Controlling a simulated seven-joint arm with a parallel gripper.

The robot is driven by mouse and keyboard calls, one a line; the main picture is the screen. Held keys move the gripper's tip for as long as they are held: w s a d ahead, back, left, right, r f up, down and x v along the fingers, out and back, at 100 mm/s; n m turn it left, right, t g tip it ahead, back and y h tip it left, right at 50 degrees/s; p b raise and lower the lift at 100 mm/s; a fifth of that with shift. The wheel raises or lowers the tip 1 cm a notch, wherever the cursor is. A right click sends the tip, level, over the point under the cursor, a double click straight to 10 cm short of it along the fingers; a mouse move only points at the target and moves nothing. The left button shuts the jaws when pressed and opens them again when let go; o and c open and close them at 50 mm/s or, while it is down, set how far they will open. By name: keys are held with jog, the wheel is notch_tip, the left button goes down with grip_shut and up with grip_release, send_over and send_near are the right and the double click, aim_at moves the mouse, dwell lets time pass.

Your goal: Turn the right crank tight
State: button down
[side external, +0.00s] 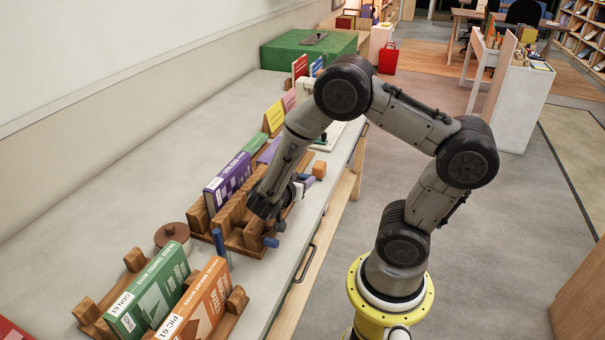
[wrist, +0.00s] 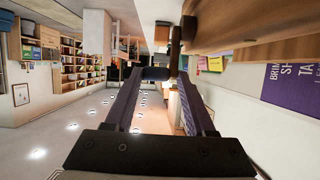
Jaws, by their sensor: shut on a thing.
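A wooden press with a purple book (side external: 228,180) standing in it is on the long counter in the side external view. My gripper (side external: 268,212) reaches down to its front side. A dark crank arm (wrist: 176,52) runs from the handle towards the wood. In the side external view a short blue handle (side external: 270,242) shows just below my gripper, and an upright blue handle (side external: 220,242) stands to its left. My gripper hides much of the crank there.
A second wooden holder with a green book (side external: 150,290) and an orange book (side external: 203,300) is nearer the camera. A round brown-lidded pot (side external: 172,235) stands beside the press. A yellow card (side external: 274,117) and a green box (side external: 308,48) are farther back. The counter along the wall is clear.

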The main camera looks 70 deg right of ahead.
jog(key=shift+s+a+f+h, duration=0.25)
jog(key=shift+a+f+h, duration=0.15)
jog(key=shift+h, duration=0.35)
jog(key=shift+s+a+f+h, duration=0.25)
jog(key=shift+a+h, duration=0.1)
jog(key=shift+h, duration=0.4)
jog(key=shift+c, duration=2.2)
grip_release()
jog(key=shift+w+a, duration=0.1)
jog(key=shift+w, duration=0.1)
jog(key=shift+r, duration=0.15)
